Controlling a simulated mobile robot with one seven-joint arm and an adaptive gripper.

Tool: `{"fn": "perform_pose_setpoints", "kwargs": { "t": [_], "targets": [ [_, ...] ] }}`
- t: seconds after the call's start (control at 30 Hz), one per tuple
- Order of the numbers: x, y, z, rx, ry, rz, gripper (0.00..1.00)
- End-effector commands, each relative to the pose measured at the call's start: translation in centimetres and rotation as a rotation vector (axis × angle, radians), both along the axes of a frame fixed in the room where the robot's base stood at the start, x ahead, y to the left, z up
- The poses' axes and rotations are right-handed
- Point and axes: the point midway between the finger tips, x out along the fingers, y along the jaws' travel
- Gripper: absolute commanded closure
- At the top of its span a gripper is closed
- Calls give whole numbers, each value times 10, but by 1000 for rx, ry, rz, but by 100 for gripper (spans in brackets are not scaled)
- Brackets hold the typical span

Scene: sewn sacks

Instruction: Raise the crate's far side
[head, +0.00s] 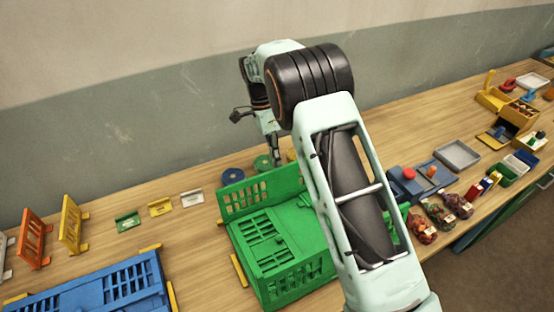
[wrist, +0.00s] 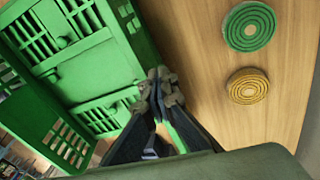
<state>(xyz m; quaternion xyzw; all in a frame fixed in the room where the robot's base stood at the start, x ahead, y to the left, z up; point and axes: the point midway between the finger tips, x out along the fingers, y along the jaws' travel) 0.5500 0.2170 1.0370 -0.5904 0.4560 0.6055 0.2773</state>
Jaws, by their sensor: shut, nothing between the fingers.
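The green crate (head: 288,283) stands on the table with slatted panels lying folded inside it. Its far side (head: 238,200), with rows of slots, stands raised along the wall-side edge; whether it is fully upright I cannot tell. In the wrist view the far side (wrist: 138,45) is a band on the crate's right. My gripper (wrist: 160,82) is shut and empty, pointing down at the outer face of that side, very close to it. Contact is unclear. In the head view my arm covers the crate's right part.
A green coil (wrist: 250,27) and a yellow coil (wrist: 247,87) lie behind the crate, with a blue coil (head: 232,175) nearby. A blue crate (head: 95,295) is at left, beside yellow and orange panels (head: 72,225). Filled bags (head: 440,213) and trays (head: 457,155) are at right.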

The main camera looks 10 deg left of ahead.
Motion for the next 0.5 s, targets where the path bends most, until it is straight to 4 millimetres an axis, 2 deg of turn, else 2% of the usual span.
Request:
{"fn": "perform_pose_setpoints", "kwargs": {
  "t": [0.03, 0.13, 0.4, 0.5],
  "targets": [
    [-10, -3, -20, -10, 31, -6, 100],
    [-10, -3, -20, -10, 31, -7, 98],
    [-10, -3, -20, -9, 32, -6, 69],
    [-10, -3, -20, -9, 31, -5, 69]
  ]
}}
